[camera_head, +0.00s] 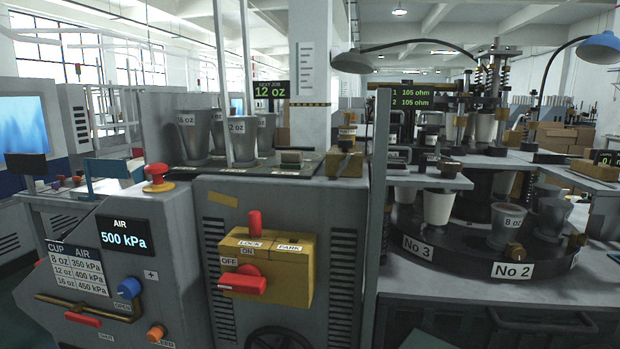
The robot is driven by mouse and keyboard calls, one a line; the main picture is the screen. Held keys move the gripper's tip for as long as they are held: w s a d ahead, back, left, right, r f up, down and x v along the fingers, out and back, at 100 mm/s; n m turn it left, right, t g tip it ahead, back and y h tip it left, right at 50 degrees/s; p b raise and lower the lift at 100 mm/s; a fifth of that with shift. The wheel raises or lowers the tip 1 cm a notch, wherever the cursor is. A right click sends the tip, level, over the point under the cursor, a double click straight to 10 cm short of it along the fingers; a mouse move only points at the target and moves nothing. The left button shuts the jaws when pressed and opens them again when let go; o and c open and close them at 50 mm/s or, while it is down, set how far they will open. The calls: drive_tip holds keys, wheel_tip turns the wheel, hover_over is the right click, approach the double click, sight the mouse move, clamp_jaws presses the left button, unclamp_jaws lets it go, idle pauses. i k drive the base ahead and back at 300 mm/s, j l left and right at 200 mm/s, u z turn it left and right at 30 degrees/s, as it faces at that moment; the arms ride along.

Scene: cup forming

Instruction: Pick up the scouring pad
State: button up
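A small block with a dark green top and a paler lower part (291,158), which looks like the scouring pad, lies on the grey machine top (268,171) in the middle of the view. It is small here, so its texture cannot be made out. It sits to the left of a tan block with a dark piece on it (345,160) and to the right of the grey cups. My gripper is not in view.
Grey cups (243,140) stand behind it on the left. Below are a yellow box with red handles (266,268) and a sloped AIR panel (126,238). A tall post (378,200) and a round cup carousel (440,240) stand to the right.

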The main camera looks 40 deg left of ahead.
sight(289, 159)
drive_tip(key=u, duration=1.6)
drive_tip(key=j+z, duration=0.1)
drive_tip(key=z, duration=1.7)
drive_tip(key=u, duration=1.35)
drive_tip(key=i+j, duration=0.1)
drive_tip(key=j+z, duration=0.05)
drive_tip(key=j, duration=0.05)
